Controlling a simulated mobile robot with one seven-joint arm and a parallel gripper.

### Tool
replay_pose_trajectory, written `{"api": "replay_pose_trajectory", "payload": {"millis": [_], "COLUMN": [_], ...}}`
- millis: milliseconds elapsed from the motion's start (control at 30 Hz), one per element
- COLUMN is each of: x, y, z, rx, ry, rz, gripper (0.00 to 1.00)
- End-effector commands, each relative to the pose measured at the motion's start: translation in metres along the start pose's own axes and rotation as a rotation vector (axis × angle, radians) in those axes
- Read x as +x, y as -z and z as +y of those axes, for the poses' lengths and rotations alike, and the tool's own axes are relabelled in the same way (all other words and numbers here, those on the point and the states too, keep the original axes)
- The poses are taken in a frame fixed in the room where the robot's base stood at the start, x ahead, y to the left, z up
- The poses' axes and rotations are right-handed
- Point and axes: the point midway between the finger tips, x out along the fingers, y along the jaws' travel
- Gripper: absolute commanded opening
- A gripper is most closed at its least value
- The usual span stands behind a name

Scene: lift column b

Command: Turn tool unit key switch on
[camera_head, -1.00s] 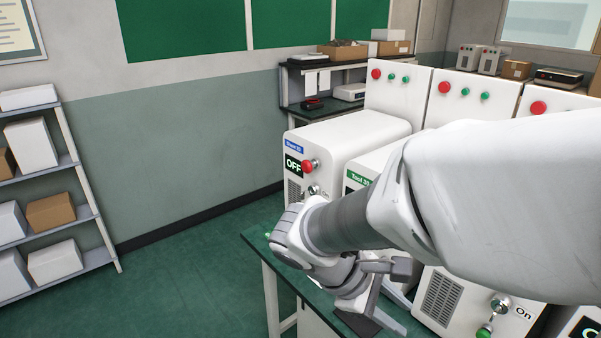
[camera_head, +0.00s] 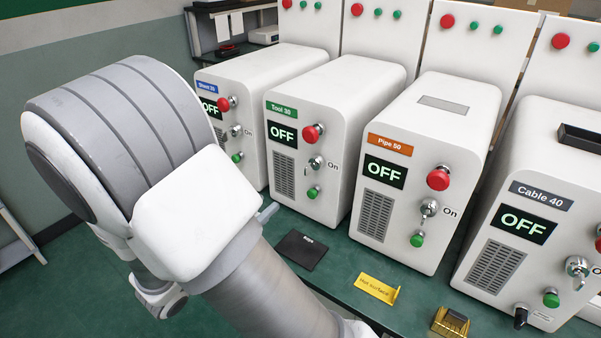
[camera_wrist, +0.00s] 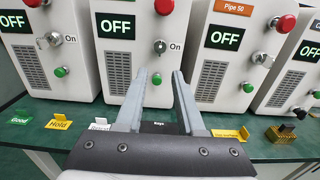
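The Tool 30 unit (camera_head: 300,90) is a white box with a green label and a display reading OFF. Its silver key switch (camera_head: 315,163) sits between a red button (camera_head: 313,133) and a green button (camera_head: 313,191), with "On" printed to its right. The key switch also shows in the wrist view (camera_wrist: 160,46), above and beyond the fingertips. My gripper (camera_wrist: 160,76) is open, its two fingers apart with nothing between them. It points at the Tool 30 front, with the green button seen between the fingertips. In the head view my arm hides most of the gripper.
Similar units stand beside it: a blue-labelled one (camera_head: 262,80) left, Pipe 50 (camera_head: 440,110) and Cable 40 (camera_head: 560,170) right, all reading OFF. On the green bench lie a black mat (camera_head: 300,250), a yellow sign (camera_head: 377,289) and a small yellow-and-black item (camera_head: 450,322).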

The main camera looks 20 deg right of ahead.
Motion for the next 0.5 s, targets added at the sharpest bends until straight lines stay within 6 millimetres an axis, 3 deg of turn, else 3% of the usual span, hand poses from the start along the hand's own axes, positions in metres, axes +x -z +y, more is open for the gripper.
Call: {"api": "replay_pose_trajectory", "payload": {"millis": [500], "x": [0.112], "y": [0.001], "z": [-0.002], "rx": [0.003], "ry": [0.006], "rz": [0.0], "gripper": [0.38]}}
